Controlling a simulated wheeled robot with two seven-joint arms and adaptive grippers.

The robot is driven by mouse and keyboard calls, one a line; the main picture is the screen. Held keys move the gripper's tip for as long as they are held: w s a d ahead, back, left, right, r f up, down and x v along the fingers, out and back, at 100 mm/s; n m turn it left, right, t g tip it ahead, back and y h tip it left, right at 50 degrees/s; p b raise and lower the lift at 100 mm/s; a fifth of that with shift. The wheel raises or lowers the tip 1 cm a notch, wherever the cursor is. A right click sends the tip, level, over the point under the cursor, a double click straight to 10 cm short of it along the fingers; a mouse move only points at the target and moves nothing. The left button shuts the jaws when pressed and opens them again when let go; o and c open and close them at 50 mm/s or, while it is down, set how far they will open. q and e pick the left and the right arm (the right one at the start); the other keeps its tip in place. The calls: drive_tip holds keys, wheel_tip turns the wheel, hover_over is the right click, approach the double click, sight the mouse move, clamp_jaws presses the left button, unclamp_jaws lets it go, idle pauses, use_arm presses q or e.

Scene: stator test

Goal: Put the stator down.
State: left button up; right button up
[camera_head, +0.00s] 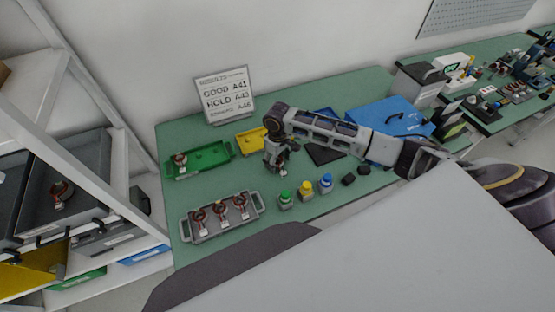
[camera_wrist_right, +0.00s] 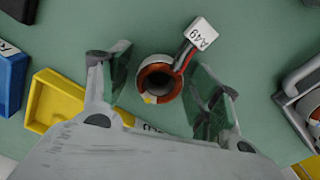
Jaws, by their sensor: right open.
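In the right wrist view a stator (camera_wrist_right: 150,84), a copper-coloured ring with a dark bore, sits on the green tabletop. Its red and dark leads run to a white tag (camera_wrist_right: 201,34) marked A49. My right gripper (camera_wrist_right: 162,88) is open, with one finger on each side of the stator and gaps visible between them. In the head view my right gripper (camera_head: 276,163) points down at the table, between the yellow tray (camera_head: 248,143) and the bottles. It largely hides the stator there. My left gripper is not in view.
A green tray (camera_head: 212,160) holds one stator at the left. A grey handled tray (camera_head: 190,234) holds three stators in front. Green (camera_head: 285,200), yellow (camera_head: 305,191) and blue (camera_head: 326,183) capped bottles stand near my right gripper. A results sign (camera_head: 224,95) stands behind. Bare tabletop lies between the trays.

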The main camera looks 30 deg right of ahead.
drive_tip(key=shift+r, duration=0.2)
wheel_tip(320, 180, up, 12)
drive_tip(key=shift+b, duration=0.4)
drive_tip(key=shift+f, duration=0.1)
idle(0.9)
